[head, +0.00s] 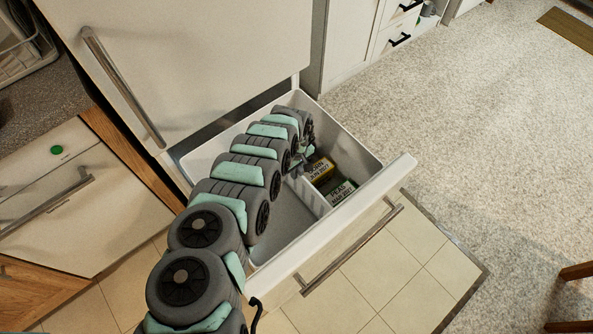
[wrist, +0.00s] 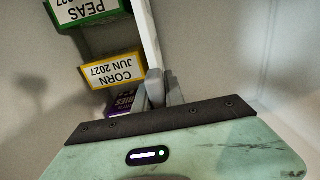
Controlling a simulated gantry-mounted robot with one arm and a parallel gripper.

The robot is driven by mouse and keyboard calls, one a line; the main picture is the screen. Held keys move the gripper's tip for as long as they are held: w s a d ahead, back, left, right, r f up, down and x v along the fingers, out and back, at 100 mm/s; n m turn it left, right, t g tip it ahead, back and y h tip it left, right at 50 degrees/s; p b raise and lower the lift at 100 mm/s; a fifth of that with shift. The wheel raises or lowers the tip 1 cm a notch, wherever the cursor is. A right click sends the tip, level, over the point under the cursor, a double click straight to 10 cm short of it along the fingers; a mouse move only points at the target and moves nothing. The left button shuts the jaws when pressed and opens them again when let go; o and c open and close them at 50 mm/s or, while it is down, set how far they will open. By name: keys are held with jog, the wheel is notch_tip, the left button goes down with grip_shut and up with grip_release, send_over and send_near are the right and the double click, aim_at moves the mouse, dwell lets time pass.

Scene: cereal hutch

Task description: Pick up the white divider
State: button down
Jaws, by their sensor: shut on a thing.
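The white divider (head: 309,197) stands upright across the inside of the open white drawer (head: 342,215). In the wrist view the divider (wrist: 146,32) runs from the top edge down to my gripper (wrist: 158,88). The grey fingers are shut on its near end, one on each side. In the head view my arm reaches into the drawer and hides the fingertips and the divider's far end. I cannot tell whether the divider touches the drawer floor.
To the divider's right lie a yellow CORN package (head: 320,171), a green PEAS package (head: 341,192) and a purple package (wrist: 122,101). The compartment left of the divider looks empty where visible. The drawer walls and the fridge door (head: 185,70) stand close around my arm.

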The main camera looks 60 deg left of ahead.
notch_tip(320, 180, up, 14)
jog(key=p, duration=1.4)
jog(key=shift+p, duration=0.3)
jog(key=shift+r, duration=0.1)
